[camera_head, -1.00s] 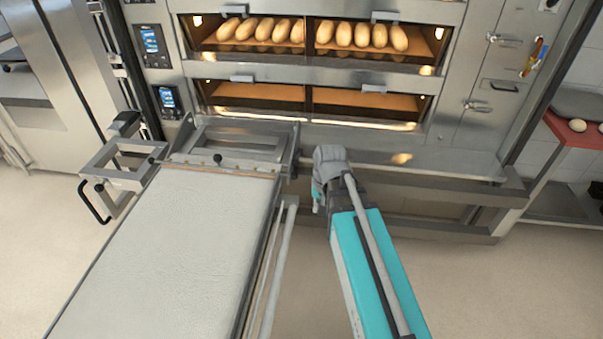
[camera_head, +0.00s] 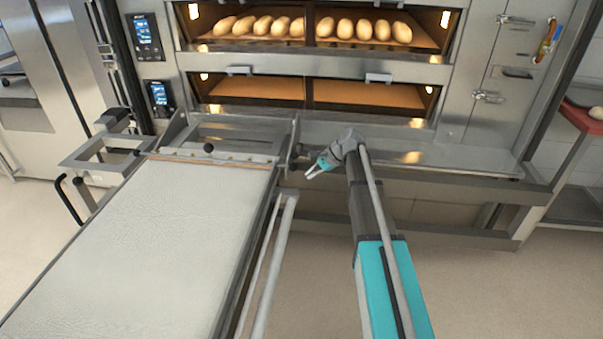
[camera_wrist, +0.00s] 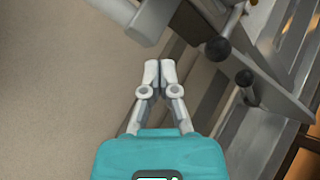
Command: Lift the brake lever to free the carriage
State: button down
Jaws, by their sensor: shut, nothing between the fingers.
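The carriage (camera_head: 150,220) is a long loader with a pale belt, its far end close to the lower oven deck. A black ball knob (camera_head: 209,148) stands on its far crossbar. In the wrist view, two black knobs show on the metal frame, an upper knob (camera_wrist: 218,48) and a lower knob (camera_wrist: 245,78) on a short stem. I cannot tell for certain which one belongs to the brake lever. My gripper (camera_head: 308,175) is right of the carriage's far corner, pointing left. In the wrist view its fingertips (camera_wrist: 160,72) are together, empty, and apart from both knobs.
The deck oven (camera_head: 310,65) stands behind, with loaves (camera_head: 365,30) in its upper deck. A side rail (camera_head: 270,265) runs along the carriage's right edge. A black handle (camera_head: 68,200) is at the left.

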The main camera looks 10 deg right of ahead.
aim_at(300, 168)
jog(key=w+d+f+m+t+y+b, duration=0.1)
jog(key=w+d+f+m+y+b, duration=0.1)
jog(key=w, duration=0.5)
jog(key=w+d+f+m+t+y+b, duration=0.1)
jog(key=w+d+f+m+y+b, duration=0.1)
jog(key=w+d+f+m+b, duration=0.3)
jog(key=shift+w+d+t+b, duration=0.35)
jog(key=shift+w+b, duration=1.2)
jog(key=shift+b, duration=0.65)
jog(key=shift+f, duration=0.1)
jog(key=b+x, duration=0.4)
jog(key=x, duration=0.6)
jog(key=shift+a+f+b, duration=0.1)
jog(key=shift+b, duration=0.2)
jog(key=shift+r+p, duration=0.5)
jog(key=shift+p, duration=0.1)
jog(key=shift+s+a+r+p, duration=0.1)
jog(key=shift+s+r+p, duration=0.05)
jog(key=shift+r+p, duration=0.65)
jog(key=shift+s+a+r+p, duration=0.1)
jog(key=shift+s+r+p, duration=0.05)
jog(key=shift+r+p, duration=0.65)
